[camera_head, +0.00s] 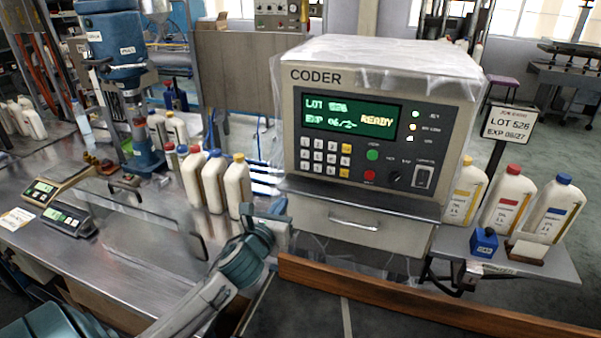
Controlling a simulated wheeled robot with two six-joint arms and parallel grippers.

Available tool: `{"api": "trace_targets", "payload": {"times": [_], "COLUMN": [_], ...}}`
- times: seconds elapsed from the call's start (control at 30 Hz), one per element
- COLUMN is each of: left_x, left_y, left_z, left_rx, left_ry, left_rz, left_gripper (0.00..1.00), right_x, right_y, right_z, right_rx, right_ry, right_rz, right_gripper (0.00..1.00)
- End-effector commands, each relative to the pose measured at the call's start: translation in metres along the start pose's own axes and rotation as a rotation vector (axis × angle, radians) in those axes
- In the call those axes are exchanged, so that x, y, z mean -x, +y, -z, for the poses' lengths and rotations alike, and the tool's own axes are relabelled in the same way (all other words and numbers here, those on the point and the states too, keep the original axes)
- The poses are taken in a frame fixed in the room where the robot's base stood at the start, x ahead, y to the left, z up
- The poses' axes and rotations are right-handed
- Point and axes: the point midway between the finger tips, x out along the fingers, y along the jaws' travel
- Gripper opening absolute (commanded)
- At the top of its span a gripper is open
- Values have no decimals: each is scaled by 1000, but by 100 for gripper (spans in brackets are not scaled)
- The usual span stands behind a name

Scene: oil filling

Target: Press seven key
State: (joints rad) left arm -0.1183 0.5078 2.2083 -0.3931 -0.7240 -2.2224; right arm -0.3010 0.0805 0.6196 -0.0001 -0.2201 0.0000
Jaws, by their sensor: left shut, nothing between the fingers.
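The coder (385,85) is a cream box with a plastic cover on top, standing right of centre. Its green display (348,118) reads LOT 526, EXP 06/2- and READY. The keypad (324,157) below the display has rows of small white keys with yellow keys at its right side. The digits on the keys are too small to read surely, so I cannot single out the seven key. My left gripper (277,206) is shut and empty, in front of the coder's lower left corner. It is below and left of the keypad, apart from it. My right gripper is not in view.
A sign (509,123) at right reads LOT 526, EXP 06/27. White bottles (215,180) stand left of the coder, and more bottles (507,200) stand right. A drawer (355,222) lies under the coder. A brown wooden edge (430,305) runs along the front.

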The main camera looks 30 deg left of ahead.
Motion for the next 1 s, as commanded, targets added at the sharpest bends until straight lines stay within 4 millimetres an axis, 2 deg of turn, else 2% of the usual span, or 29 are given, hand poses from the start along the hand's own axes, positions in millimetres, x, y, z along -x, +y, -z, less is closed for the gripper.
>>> {"api": "trace_targets", "payload": {"times": [0.17,0.57,0.77,1.0], "left_x": [-5,-8,-35,-86], "left_y": [-1,-1,-2,-2], "left_z": [-9,-10,-14,-16], "left_rx": [-85,-87,-83,-83], "left_ry": [-31,-31,-31,-30], "left_rz": [12,12,10,10], "left_gripper": [0,0,0,0], "right_x": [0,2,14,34], "right_y": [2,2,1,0], "right_z": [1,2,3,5], "right_rx": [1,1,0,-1], "right_ry": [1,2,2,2], "right_rz": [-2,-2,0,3], "right_gripper": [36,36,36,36]}}
